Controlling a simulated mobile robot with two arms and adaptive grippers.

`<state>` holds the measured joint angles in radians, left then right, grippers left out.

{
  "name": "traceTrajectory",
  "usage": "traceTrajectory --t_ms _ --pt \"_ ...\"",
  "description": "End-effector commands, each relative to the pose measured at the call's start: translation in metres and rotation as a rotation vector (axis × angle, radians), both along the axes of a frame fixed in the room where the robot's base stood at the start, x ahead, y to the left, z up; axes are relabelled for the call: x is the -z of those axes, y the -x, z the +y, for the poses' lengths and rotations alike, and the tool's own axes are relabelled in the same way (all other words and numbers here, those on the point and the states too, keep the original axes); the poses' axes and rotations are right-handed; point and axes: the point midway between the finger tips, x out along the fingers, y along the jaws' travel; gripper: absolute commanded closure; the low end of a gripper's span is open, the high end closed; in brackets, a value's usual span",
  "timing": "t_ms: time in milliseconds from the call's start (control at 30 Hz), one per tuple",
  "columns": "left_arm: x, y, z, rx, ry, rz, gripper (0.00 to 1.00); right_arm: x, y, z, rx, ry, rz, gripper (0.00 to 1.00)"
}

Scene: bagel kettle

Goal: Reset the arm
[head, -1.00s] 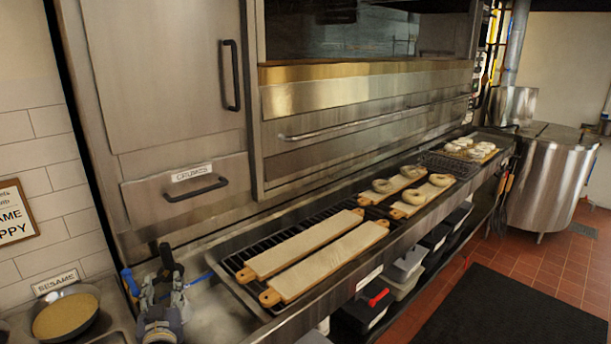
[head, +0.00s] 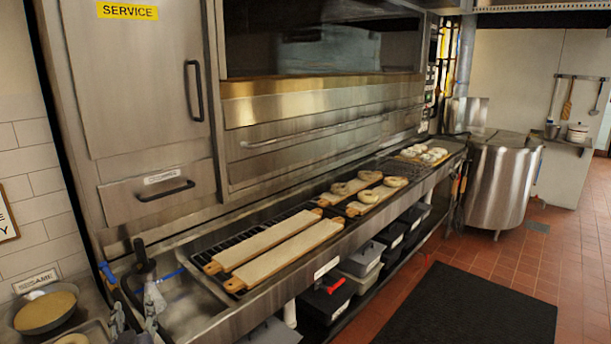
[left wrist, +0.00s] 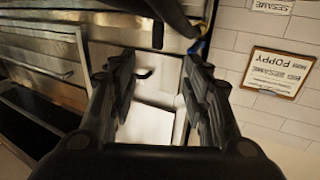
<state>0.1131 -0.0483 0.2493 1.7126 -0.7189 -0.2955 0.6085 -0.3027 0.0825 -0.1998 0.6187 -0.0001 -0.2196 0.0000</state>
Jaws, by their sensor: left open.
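My left gripper (head: 134,300) is low at the left of the head view, over the sink end of the counter, pointing up in the picture. In the left wrist view my left gripper (left wrist: 158,65) has its two dark fingers spread apart with nothing held between them. My right gripper is in neither view.
Two long boards (head: 262,242) lie on the counter grate, with bagels (head: 368,196) on boards farther along. A pan of sesame (head: 45,311) stands at lower left. A steel kettle (head: 500,185) stands at the back. A black mat (head: 470,305) covers floor at right.

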Motion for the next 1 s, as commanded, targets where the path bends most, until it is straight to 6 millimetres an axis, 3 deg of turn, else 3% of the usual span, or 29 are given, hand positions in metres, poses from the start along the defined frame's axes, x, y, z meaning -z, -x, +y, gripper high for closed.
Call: traceTrajectory --t_ms 167,367,567,667,800,1000 --pt "0.014 0.016 -0.001 -0.015 0.011 0.064 0.56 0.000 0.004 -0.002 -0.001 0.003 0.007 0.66" --pt "0.037 0.042 -0.007 -0.026 0.031 0.171 0.56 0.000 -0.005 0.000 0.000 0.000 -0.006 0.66" --pt "0.068 0.081 -0.023 -0.014 0.061 0.336 0.56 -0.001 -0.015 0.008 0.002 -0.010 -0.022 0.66" --pt "0.090 0.111 -0.039 0.012 0.081 0.458 0.56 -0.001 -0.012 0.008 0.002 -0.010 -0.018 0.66" --pt "0.125 0.175 -0.078 0.101 0.115 0.695 0.56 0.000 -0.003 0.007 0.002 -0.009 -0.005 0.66" --pt "0.151 0.256 -0.129 0.256 0.143 0.969 0.56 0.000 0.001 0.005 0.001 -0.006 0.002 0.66"
